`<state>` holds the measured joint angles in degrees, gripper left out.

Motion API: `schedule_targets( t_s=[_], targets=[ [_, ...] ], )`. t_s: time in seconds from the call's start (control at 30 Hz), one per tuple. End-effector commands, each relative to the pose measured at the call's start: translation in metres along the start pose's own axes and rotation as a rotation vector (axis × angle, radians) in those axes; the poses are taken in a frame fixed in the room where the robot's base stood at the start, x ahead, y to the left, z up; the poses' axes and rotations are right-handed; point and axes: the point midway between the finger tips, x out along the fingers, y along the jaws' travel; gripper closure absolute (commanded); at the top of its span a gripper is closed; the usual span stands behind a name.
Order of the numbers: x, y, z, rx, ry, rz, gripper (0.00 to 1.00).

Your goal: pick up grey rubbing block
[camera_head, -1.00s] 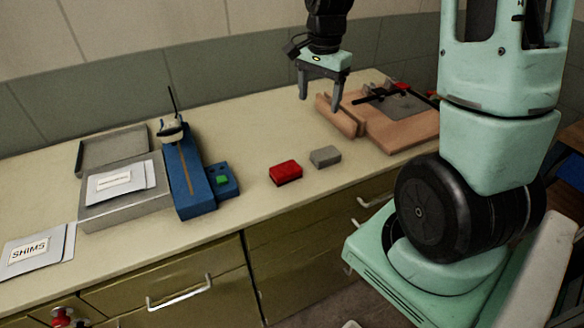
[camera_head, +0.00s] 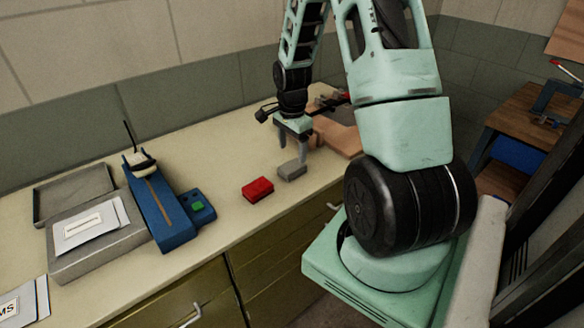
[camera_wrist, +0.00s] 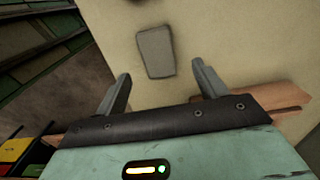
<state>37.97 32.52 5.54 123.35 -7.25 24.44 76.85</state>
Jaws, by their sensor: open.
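The grey rubbing block (camera_head: 292,171) lies flat on the bench top, just right of a red block (camera_head: 257,189). My gripper (camera_head: 293,152) hangs over the bench close to the grey block, with its fingers pointing down. In the head view one finger overlaps the block's right end, and I cannot tell whether they touch. In the wrist view the grey block (camera_wrist: 155,52) shows whole, ahead of the fingertips and roughly between their lines. My gripper (camera_wrist: 160,78) is open there, with nothing between the fingers.
A blue tool with a green button (camera_head: 160,207) stands left of the red block. A grey metal case (camera_head: 97,250) and an open tray (camera_head: 74,192) are further left. Wooden pieces (camera_head: 338,135) lie behind my gripper. The bench's front edge is near the blocks.

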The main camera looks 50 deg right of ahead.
Motion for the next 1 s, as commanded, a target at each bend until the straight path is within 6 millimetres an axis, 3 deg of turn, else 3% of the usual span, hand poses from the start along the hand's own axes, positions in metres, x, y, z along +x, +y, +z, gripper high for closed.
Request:
schedule_targets(
  t_s=[0.27, 0.6, 0.9, 0.93, 1.0],
  targets=[
    [0.017, 0.001, 0.001, -0.001, -0.001, 0.002, 0.29],
    [0.058, 0.003, 0.002, -0.002, -0.001, 0.002, 0.29],
    [0.064, 0.003, 0.002, 0.0, 0.0, -0.001, 0.29],
    [0.064, 0.003, 0.002, 0.0, 0.0, -0.001, 0.32],
    [0.064, 0.003, 0.002, 0.0, 0.0, -0.001, 0.51]
  ],
)
